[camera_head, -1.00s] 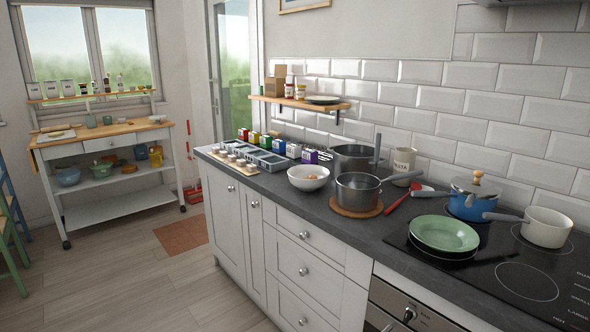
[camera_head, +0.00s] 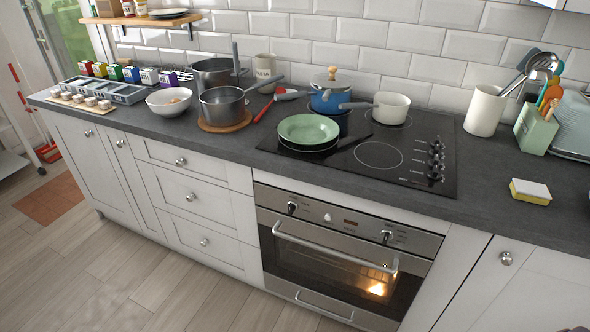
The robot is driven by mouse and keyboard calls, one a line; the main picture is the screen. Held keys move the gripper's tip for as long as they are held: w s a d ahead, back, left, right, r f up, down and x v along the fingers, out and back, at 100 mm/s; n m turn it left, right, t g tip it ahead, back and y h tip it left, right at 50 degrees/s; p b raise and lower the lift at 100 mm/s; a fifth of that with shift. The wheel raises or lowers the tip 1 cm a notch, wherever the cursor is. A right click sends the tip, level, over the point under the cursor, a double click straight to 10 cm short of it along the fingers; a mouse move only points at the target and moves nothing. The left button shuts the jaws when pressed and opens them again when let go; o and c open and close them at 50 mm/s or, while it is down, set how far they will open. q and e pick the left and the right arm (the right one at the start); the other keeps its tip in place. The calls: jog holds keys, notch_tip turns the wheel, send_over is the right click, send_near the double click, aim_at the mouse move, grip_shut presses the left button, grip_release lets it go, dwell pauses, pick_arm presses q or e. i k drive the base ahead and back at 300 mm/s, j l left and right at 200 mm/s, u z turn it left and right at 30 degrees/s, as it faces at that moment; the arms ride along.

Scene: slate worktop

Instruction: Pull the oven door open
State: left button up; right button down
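The oven (camera_head: 345,224) is built into the white cabinets below the hob, with a steel control panel and two dark knobs. Its door (camera_head: 325,272) is shut, with dark glass and a warm light glowing behind it at the lower right. A steel bar handle (camera_head: 335,249) runs across the top of the door. A second, shorter handle (camera_head: 323,306) is on the panel below the door.
The black hob (camera_head: 415,155) above the oven holds a green plate (camera_head: 308,129), a blue pot (camera_head: 330,98) and a white saucepan (camera_head: 391,107). Saucepans, a bowl, a utensil crock (camera_head: 485,110) and a sponge (camera_head: 530,192) stand on the worktop.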

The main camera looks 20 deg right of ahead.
aim_at(414, 267)
jog(key=z, duration=1.1)
